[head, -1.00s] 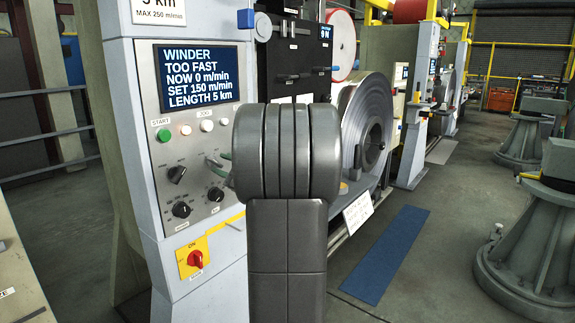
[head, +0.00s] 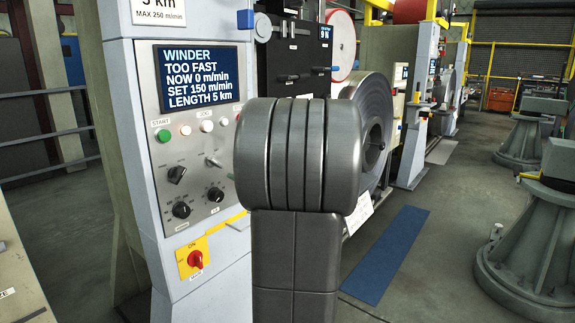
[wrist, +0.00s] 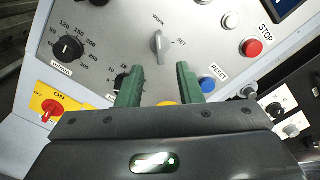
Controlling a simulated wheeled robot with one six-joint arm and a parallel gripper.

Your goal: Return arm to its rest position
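My gripper (wrist: 157,67) shows in the wrist view with two green fingers spread apart and nothing between them. It faces the winder's control panel (wrist: 100,30), apart from it as far as I can tell. A grey selector switch (wrist: 160,44) lies just beyond the fingertips. The panel (head: 200,135) there carries a screen (head: 199,77) reading "WINDER TOO FAST", NOW 0 m/min, SET 150 m/min, LENGTH 5 km. The selector switch (head: 213,162) is uncovered.
Close to the fingers are a blue reset button (wrist: 207,83), a red stop button (wrist: 252,47) and a black knob (wrist: 68,48). A red main switch (head: 195,259) sits below. The steel coil (head: 374,130) stands behind the arm. Floor around the blue mat (head: 388,255) is clear.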

